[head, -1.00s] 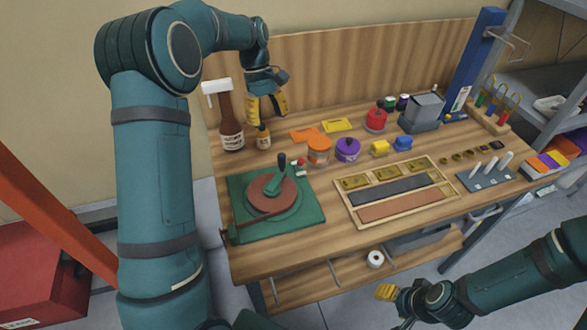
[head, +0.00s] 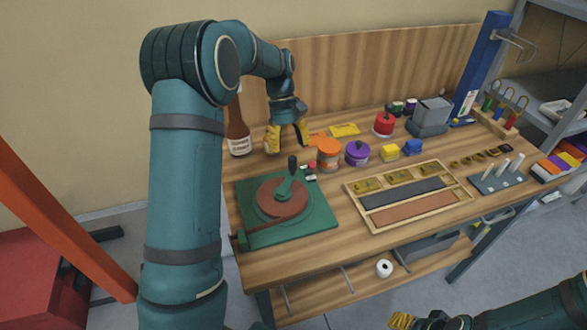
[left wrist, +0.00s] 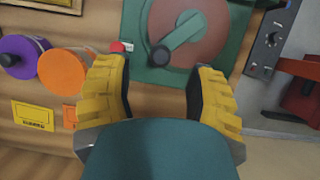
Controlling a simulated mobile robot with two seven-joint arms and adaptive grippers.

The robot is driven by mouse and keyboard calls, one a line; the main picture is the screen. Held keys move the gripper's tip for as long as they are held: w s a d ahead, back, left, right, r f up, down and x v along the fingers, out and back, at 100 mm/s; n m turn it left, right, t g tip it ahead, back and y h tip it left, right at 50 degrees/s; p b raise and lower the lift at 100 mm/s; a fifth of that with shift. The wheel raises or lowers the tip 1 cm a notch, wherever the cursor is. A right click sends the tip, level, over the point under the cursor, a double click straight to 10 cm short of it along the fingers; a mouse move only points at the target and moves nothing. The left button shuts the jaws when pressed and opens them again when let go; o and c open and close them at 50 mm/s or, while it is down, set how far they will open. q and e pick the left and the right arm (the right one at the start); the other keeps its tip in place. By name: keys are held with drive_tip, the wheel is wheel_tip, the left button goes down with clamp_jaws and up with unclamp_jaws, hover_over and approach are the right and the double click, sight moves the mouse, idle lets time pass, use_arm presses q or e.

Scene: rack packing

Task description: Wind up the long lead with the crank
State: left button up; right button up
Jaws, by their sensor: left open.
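The crank (head: 288,184) is a green arm with a dark upright knob (head: 292,163). It sits on a brown reel disc (head: 270,203) on a green base plate (head: 318,216) at the bench's left end. My left gripper (head: 288,140) is open and empty behind and above the knob. In the left wrist view the knob (left wrist: 160,55) shows between the spread yellow fingers (left wrist: 158,78), apart from both. My right gripper (head: 402,320) is at the bottom edge, mostly cut off.
A brown bottle (head: 238,138) stands left of my left gripper. An orange-lidded jar (head: 329,155) and a purple-lidded jar (head: 357,154) stand right of the crank. A wooden tray (head: 352,205) lies farther right. A wooden back panel (head: 370,75) closes the bench's rear.

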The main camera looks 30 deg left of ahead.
sight(294, 172)
use_arm(q)
drive_tip(key=x, duration=0.6)
drive_tip(key=shift+d+f+b, duration=0.1)
drive_tip(key=shift+f+b, duration=0.1)
drive_tip(key=shift+b, duration=0.2)
drive_tip(key=shift+s, duration=0.1)
clamp_jaws()
